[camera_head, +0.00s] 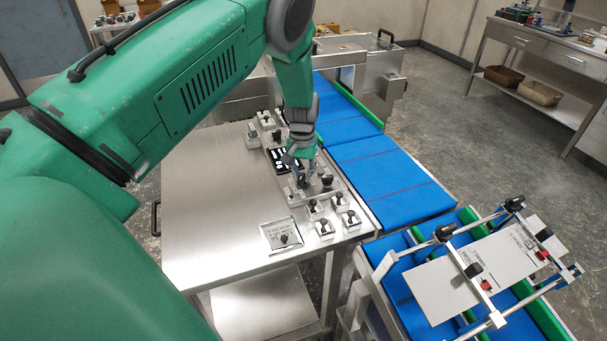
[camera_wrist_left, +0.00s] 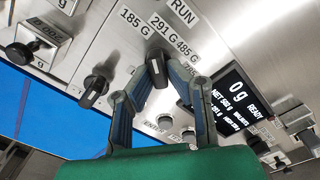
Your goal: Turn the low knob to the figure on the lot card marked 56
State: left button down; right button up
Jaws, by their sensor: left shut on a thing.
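My left gripper (camera_head: 303,178) is over the metal control panel on the bench. In the left wrist view, its two fingers (camera_wrist_left: 158,76) are shut on a black knob (camera_wrist_left: 157,63), one on each side. Printed figures 185 G, 291 G and 485 G stand around this knob, with another partly hidden by a finger. A second black knob (camera_wrist_left: 96,88) is to the left, clear of the fingers. The black display (camera_wrist_left: 238,98) reads 0 g READY, with smaller lines below. I cannot pick out a lot card marked 56. My right gripper is not in view.
A blue conveyor (camera_head: 385,175) runs along the right. A rail frame holding pale cards (camera_head: 445,287) is at lower right. The bench's left part (camera_head: 210,210) is clear.

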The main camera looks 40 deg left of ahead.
aim_at(302, 174)
pick_arm(q)
jog(key=shift+s+f+n, duration=0.15)
jog(key=shift+s+n, duration=0.1)
jog(key=shift+n, duration=0.35)
jog(key=c, duration=1.6)
grip_release()
jog(key=shift+o, duration=0.2)
jog(key=shift+w, duration=0.15)
jog(key=shift+r, duration=0.55)
notch_tip(302, 174, up, 11)
jog(key=shift+a+f, duration=0.1)
